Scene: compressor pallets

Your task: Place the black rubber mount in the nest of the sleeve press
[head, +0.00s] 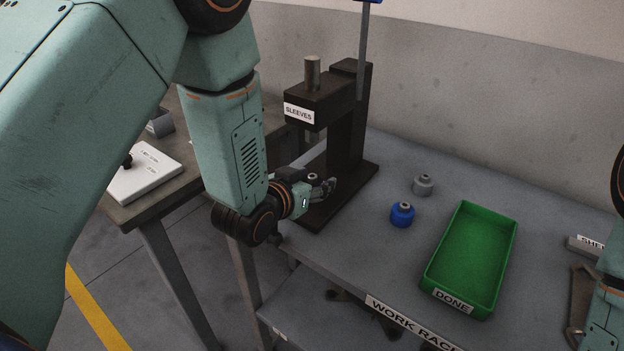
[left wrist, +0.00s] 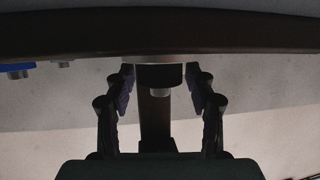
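The sleeve press (head: 346,130), a dark frame labelled SLEEVES, stands at the back left of the rack in the head view. My left gripper (head: 322,187) is low over its base, and its fingers hide most of what is there. A pale band, perhaps the nest (left wrist: 155,58), adjoins the mount at the press base; how deep the mount sits is unclear. My right gripper is out of frame.
A blue mount (head: 402,215) and a grey mount (head: 423,185) stand on the work rack right of the press. An empty green DONE tray (head: 432,278) is farther right. A side table with a white board (head: 145,172) is at left.

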